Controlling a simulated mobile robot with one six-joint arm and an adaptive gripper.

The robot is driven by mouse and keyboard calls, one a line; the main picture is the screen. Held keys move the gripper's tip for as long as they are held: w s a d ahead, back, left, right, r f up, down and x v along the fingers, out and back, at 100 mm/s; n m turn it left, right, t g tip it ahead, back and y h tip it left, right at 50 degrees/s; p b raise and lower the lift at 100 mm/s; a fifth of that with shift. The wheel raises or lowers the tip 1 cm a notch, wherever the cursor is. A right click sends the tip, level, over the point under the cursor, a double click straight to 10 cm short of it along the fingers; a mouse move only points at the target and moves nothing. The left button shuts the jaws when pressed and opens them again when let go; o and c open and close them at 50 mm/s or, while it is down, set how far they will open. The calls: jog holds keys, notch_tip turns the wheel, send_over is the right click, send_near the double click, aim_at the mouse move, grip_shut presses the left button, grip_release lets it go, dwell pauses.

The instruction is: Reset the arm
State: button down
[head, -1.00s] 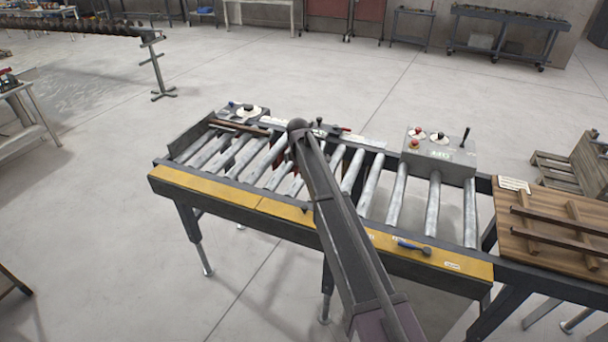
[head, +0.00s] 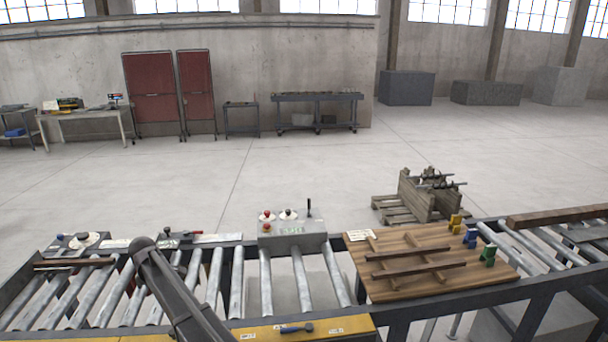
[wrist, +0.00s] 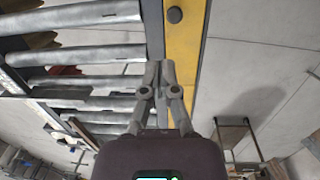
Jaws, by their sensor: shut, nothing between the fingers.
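My arm (head: 180,290) reaches up from the bottom of the head view over the left part of the roller conveyor (head: 295,283). My gripper is hidden behind the arm there. In the wrist view my gripper (wrist: 158,68) is shut and empty. Its fingertips meet beside the yellow front rail (wrist: 182,45) of the conveyor, with rollers (wrist: 85,52) to the left. I cannot tell how far the fingertips are from the rail.
A grey control box (head: 292,237) with red buttons and a lever stands at the conveyor's back edge. A blue-handled hammer (head: 297,328) lies on the front rail. A wooden board (head: 400,283) with bars and coloured clamps is to the right. Open floor lies behind.

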jog(key=w+d+f+m+b, duration=0.1)
jog(key=d+f+m+b, duration=0.15)
jog(key=d, duration=0.95)
jog(key=w+d+f+m+b, duration=0.15)
jog(key=d+m, duration=0.25)
jog(key=d, duration=0.9)
jog(key=d+f+m+b, duration=0.2)
jog(key=d+f+m, duration=0.1)
jog(key=d, duration=0.9)
jog(key=s+d+f+m+b, duration=0.2)
jog(key=s+d, duration=0.3)
jog(key=d, duration=0.5)
jog(key=s+d+f+m+b, duration=0.2)
jog(key=s+d+m, duration=0.3)
jog(key=d, duration=0.6)
jog(key=s+d+f+m+g+b, duration=0.1)
jog(key=s+d+f+m+b, duration=0.1)
jog(key=s+d, duration=0.4)
jog(key=d+m+b, duration=0.1)
jog(key=d+m, duration=0.1)
jog(key=d, duration=0.2)
jog(key=shift+d+f, duration=0.25)
jog(key=shift+f, duration=0.05)
